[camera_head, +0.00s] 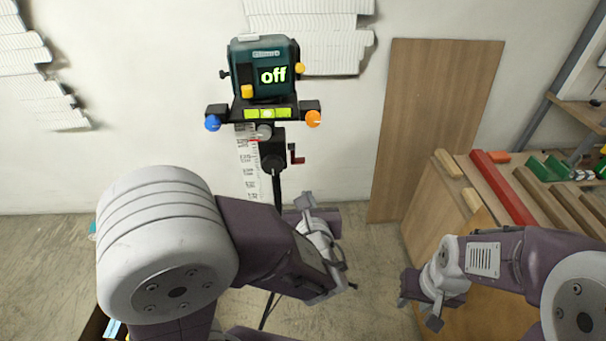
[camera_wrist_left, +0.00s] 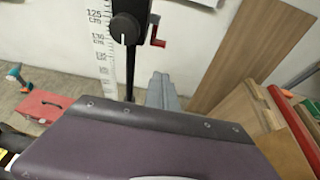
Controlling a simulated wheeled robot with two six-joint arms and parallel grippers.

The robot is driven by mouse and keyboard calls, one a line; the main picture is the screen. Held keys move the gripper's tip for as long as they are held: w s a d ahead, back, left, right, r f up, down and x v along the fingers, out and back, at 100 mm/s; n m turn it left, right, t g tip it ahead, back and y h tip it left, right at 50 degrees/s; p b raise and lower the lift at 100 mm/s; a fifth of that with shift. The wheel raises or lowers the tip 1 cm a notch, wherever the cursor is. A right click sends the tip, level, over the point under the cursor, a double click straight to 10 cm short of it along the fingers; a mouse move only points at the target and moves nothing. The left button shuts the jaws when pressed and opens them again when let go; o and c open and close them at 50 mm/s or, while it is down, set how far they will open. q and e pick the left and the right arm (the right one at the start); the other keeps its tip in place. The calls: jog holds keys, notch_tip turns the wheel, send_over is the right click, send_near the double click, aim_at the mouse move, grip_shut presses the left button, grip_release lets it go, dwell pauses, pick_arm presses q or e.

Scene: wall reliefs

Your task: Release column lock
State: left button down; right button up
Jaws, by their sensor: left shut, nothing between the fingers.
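A teal levelling device (camera_head: 262,68) reading "off" sits on a black head with a yellow-green bubble vial (camera_head: 268,113), atop a tripod's black column (camera_head: 277,187). A round black knob (camera_head: 272,164) and a red crank (camera_head: 297,154) are on the column housing; in the left wrist view the knob (camera_wrist_left: 125,28) and red crank (camera_wrist_left: 157,31) appear at the top. My left gripper's grey fingers (camera_wrist_left: 163,92) are shut and empty, below and right of the crank, apart from it. My right gripper (camera_head: 420,311) is open and empty, low at right.
A measuring scale (camera_head: 247,165) stands beside the column. A brown board (camera_head: 436,115) leans on the wall. At right, a wooden bench (camera_head: 450,222) holds a red bar (camera_head: 502,187) and wooden strips. A red toolbox (camera_wrist_left: 44,105) is on the floor at left in the wrist view.

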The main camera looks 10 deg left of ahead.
pick_arm(q)
jog(key=r+b+x, duration=0.1)
jog(key=r+x, duration=0.1)
jog(key=x, duration=1.1)
jog(key=shift+w+a, duration=0.2)
jog(key=shift+w, duration=0.35)
jog(key=shift+f, duration=0.1)
